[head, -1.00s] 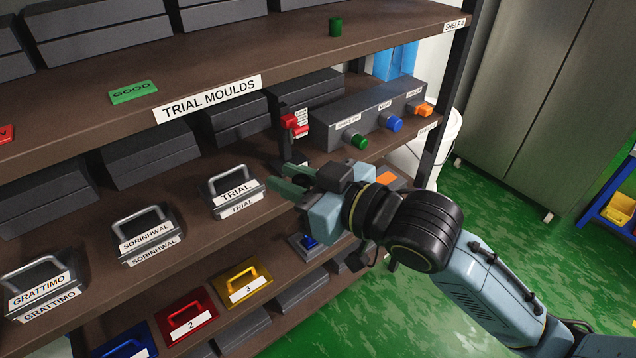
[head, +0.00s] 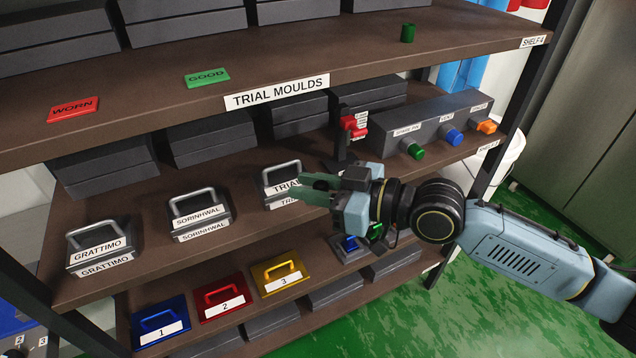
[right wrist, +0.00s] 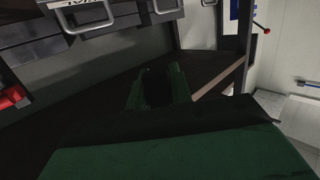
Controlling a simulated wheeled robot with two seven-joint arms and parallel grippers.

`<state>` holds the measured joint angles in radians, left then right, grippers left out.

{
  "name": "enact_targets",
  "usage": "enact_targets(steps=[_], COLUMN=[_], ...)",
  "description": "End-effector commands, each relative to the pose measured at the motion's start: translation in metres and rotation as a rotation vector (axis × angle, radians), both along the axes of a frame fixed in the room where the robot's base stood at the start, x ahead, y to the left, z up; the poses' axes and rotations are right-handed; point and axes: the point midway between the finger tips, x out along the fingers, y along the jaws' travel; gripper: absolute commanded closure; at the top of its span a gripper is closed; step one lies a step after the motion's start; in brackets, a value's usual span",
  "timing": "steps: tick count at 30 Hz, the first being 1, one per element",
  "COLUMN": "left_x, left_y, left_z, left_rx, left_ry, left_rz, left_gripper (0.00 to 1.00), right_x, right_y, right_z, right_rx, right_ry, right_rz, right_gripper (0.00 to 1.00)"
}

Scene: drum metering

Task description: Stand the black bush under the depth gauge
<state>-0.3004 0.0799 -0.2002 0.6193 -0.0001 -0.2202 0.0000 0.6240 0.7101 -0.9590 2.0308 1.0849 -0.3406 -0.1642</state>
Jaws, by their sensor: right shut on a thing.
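My right gripper (head: 306,184) reaches in from the right, in front of the shelf with its fingers pointing left. It partly covers the TRIAL mould. In the right wrist view its green fingers (right wrist: 158,88) are closed on a dark piece, taken as the black bush (right wrist: 157,87); its outline is hard to make out against the dark shelf. The bush is hidden by the fingers in the head view. The depth gauge (head: 352,127), a black post with red parts and small labels, stands on the middle shelf behind and right of the fingertips; its foot is partly hidden. My left gripper is not in view.
A grey box with green, blue and orange knobs (head: 453,137) stands right of the gauge. Handled moulds, GRATTIMO (head: 99,247), SORINHWAL (head: 198,213) and TRIAL (head: 282,180), line the shelf. A green bush (head: 408,33) and GOOD (head: 207,78) and WORN (head: 73,110) plates are above.

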Motion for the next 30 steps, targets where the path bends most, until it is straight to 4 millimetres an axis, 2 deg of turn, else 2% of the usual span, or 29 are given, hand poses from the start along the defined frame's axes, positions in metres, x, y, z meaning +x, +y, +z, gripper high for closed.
enact_targets(steps=[13,30], left_x=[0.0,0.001], left_y=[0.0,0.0], left_z=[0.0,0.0], left_rx=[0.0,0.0], left_ry=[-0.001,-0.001], left_rz=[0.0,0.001], left_gripper=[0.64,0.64], right_x=[0.001,0.008], right_y=[0.005,0.011], right_z=[0.004,0.036], right_rx=[0.001,0.008], right_ry=[0.0,0.004], right_rz=[-0.051,-0.412], right_gripper=[1.0,1.0])
